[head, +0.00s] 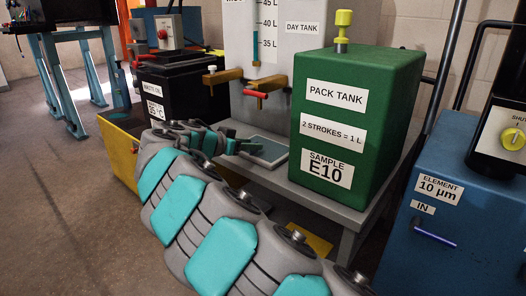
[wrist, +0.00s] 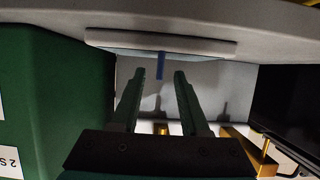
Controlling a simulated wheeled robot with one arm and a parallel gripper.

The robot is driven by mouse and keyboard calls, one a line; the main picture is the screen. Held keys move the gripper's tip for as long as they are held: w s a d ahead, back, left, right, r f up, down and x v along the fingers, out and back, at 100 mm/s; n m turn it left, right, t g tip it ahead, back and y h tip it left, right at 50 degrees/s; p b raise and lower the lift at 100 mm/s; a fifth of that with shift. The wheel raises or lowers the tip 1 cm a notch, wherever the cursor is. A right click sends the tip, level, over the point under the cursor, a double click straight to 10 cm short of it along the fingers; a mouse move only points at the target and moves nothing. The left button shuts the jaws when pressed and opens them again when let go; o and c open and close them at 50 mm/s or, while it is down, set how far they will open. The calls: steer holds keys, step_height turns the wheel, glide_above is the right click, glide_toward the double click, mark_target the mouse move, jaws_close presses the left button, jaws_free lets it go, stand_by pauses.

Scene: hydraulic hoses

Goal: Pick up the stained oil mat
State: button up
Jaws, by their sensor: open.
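A flat pad with a pale rim and a dark grey-green surface (head: 268,150), which looks like the oil mat, lies on the grey bench between the day tank and the green pack tank. I cannot make out a stain. In the wrist view, which is upside down, a pale slab (wrist: 200,47), seems to be the same pad, seen edge-on. My gripper (head: 250,147) is at the pad's left side in the head view. Contact cannot be told.
The green pack tank (head: 350,120) stands close on the right. The white day tank (head: 285,75) with brass taps (head: 250,83) is behind. A black battery-like box (head: 185,95) stands left, and a blue filter unit (head: 440,215) far right.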

mark_target(256, 142)
steer(key=x, duration=0.3)
steer(key=shift+w+d+f, duration=0.1)
jaws_close()
stand_by(0.5)
